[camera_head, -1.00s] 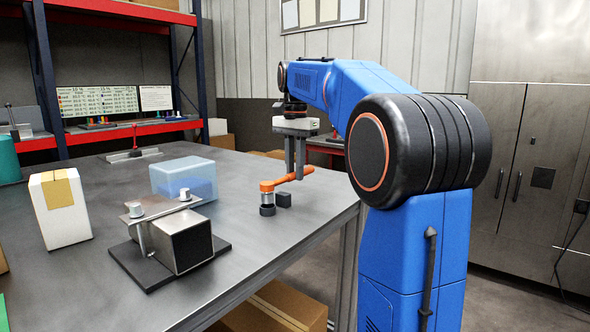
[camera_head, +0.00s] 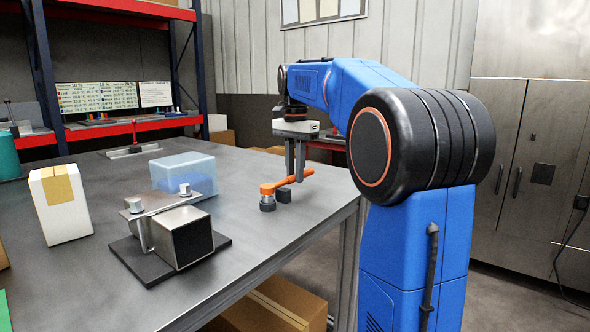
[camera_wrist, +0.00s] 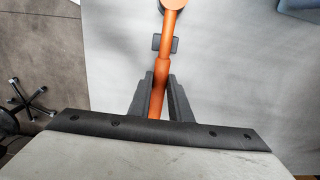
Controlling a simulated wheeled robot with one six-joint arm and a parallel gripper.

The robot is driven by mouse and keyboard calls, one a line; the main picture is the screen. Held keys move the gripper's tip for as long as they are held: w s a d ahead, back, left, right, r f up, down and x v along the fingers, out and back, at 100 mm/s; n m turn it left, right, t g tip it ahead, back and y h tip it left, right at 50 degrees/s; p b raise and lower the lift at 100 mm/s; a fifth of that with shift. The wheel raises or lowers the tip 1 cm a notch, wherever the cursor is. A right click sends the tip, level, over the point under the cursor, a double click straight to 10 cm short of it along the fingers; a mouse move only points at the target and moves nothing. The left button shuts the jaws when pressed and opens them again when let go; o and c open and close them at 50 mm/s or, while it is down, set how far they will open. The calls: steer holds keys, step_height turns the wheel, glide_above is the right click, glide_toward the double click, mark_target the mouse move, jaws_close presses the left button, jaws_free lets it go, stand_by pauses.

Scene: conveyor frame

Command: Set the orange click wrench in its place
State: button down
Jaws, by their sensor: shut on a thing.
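The orange click wrench (camera_head: 271,187) is in my gripper (camera_head: 294,178), lying roughly level near the table's right edge. My gripper is shut on its handle; the wrist view shows the orange handle (camera_wrist: 164,70) between the two dark fingers (camera_wrist: 160,84). The wrench head is over a dark round holder (camera_head: 267,204), and its lower end appears to be down in it. A small dark block (camera_head: 284,195) stands beside the holder, under the handle; it also shows in the wrist view (camera_wrist: 157,43). Whether the handle touches the block cannot be told.
A metal fixture on a dark plate (camera_head: 152,266), a translucent blue bin (camera_head: 183,172) and a white box (camera_head: 61,210) stand on the grey table (camera_head: 110,298) left of the wrench. A red-handled clamp (camera_head: 134,148) is at the back. The table around the holder is clear.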

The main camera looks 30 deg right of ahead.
steer(key=shift+f, duration=0.45)
steer(key=c, duration=1.6)
jaws_free()
steer(key=shift+o, duration=0.2)
steer(key=shift+r, duration=0.1)
step_height(320, 180, up, 12)
